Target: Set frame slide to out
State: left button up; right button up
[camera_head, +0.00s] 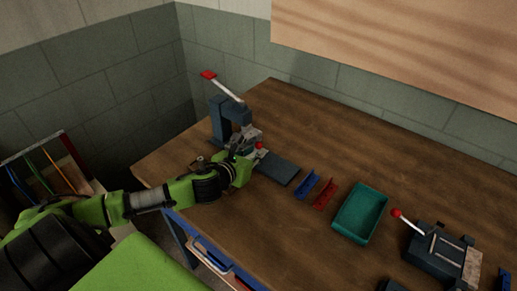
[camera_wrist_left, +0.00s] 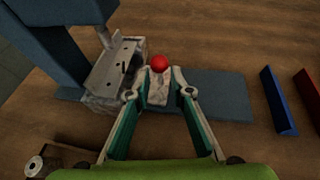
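The blue press-like frame (camera_head: 217,120) stands at the table's left back, and its side fills the upper left of the wrist view (camera_wrist_left: 40,40). A grey metal slide block (camera_wrist_left: 118,65) sits at its foot. A red knob (camera_head: 259,145) also shows in the wrist view (camera_wrist_left: 160,62), just beyond my left fingertips. My left gripper (camera_head: 252,151) reaches in from the left. In the wrist view its fingers (camera_wrist_left: 161,88) are apart, with a pale grey piece (camera_wrist_left: 160,93) between them; firm contact does not show. My right gripper is out of view.
A flat blue plate (camera_head: 278,168) extends right of the frame. A blue bracket (camera_head: 307,185), a red bracket (camera_head: 325,194), a teal tray (camera_head: 361,213) and a red-knobbed fixture (camera_head: 436,248) lie farther right. A red-tipped lever (camera_head: 225,86) rises above the frame. The table's back middle is clear.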

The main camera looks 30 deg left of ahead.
aim_at(259, 149)
pick_arm(q)
jog(key=shift+x, duration=1.2)
jog(key=shift+w+f, duration=0.15)
jog(key=shift+w, duration=0.3)
grip_shut()
jog(key=d+p, duration=0.1)
jog(key=d, duration=0.3)
jog(key=d+p, duration=0.2)
jog(key=d, duration=0.1)
jog(key=s+d+p, duration=0.1)
jog(key=d, duration=0.3)
jog(key=shift+d+p, duration=0.35)
jog(key=shift+p, duration=0.05)
jog(key=shift+d, duration=0.35)
jog(key=shift+f, duration=0.1)
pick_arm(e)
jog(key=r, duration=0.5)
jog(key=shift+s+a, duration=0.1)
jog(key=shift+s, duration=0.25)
